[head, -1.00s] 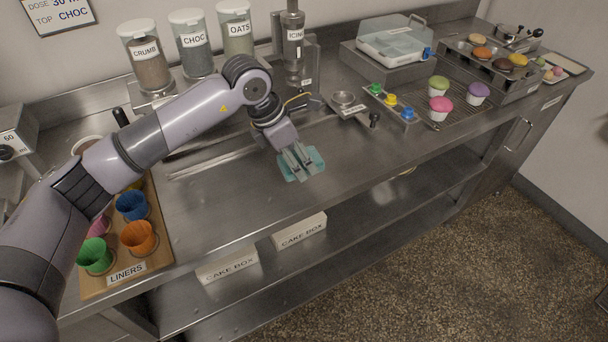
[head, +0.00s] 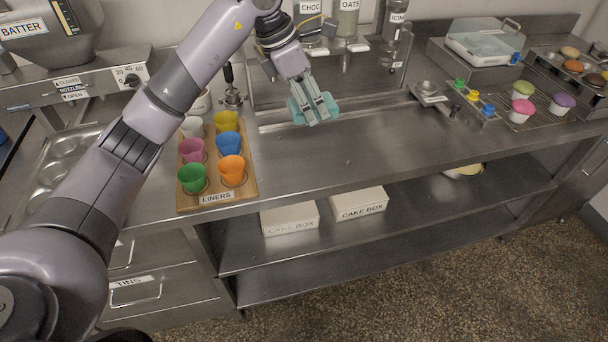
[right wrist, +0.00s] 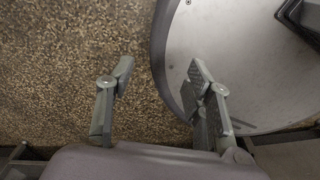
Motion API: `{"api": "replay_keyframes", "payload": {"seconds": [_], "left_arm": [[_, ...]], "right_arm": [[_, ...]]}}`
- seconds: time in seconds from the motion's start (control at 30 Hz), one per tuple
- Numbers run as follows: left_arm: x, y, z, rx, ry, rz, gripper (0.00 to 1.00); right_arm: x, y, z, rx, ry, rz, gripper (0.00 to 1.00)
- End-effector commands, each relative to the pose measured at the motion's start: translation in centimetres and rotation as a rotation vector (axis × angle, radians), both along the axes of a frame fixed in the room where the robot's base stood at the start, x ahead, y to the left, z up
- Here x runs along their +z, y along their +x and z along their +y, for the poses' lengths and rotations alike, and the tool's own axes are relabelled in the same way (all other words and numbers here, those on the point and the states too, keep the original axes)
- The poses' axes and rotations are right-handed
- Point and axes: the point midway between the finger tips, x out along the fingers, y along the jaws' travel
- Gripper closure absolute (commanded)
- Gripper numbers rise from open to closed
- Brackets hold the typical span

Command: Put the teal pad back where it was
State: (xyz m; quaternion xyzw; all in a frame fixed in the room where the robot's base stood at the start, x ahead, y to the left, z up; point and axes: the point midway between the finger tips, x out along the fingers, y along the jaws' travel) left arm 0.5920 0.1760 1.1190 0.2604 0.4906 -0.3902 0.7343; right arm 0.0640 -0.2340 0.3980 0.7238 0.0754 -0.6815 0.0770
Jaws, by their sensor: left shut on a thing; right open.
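The teal pad (head: 297,112) is in my left gripper (head: 319,115) in the head view. The fingers are shut on it, and parts of the pad show on both sides of them. It appears to be held over the steel counter (head: 330,160), right of the liners board; how high I cannot tell exactly. My right gripper (right wrist: 160,105) is open and empty in the right wrist view, above the speckled floor and beside a round grey plate.
The liners board (head: 186,202) with several coloured cups stands left of the pad. A button panel (head: 470,101) and a rack with cupcakes (head: 545,125) are to the right. Topping dispensers stand behind. Cake boxes (head: 290,217) lie on the lower shelf. The middle counter is clear.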

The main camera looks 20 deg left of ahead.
Motion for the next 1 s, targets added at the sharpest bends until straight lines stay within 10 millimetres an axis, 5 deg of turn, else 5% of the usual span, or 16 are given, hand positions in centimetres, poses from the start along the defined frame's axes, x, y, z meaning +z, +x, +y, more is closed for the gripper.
{"api": "replay_keyframes", "payload": {"seconds": [0.2, 0.43, 0.67, 1.0], "left_arm": [[-5.8, -0.1, 0.0, 0.000, -0.001, 0.006, 0.69], [-11.5, -0.1, -0.1, 0.000, -0.001, 0.006, 0.69], [-13.9, 0.0, -0.1, 0.000, -0.001, 0.000, 0.69], [-18.0, -0.1, -0.1, 0.000, -0.002, 0.003, 0.69]], "right_arm": [[1.6, 3.9, 0.3, -0.001, 0.006, -0.060, 0.53], [2.7, 3.4, 0.1, -0.002, 0.004, -0.049, 0.53], [2.8, 1.2, -0.1, -0.002, 0.000, -0.018, 0.53], [3.8, 2.0, -0.3, -0.001, -0.003, -0.029, 0.53]]}}
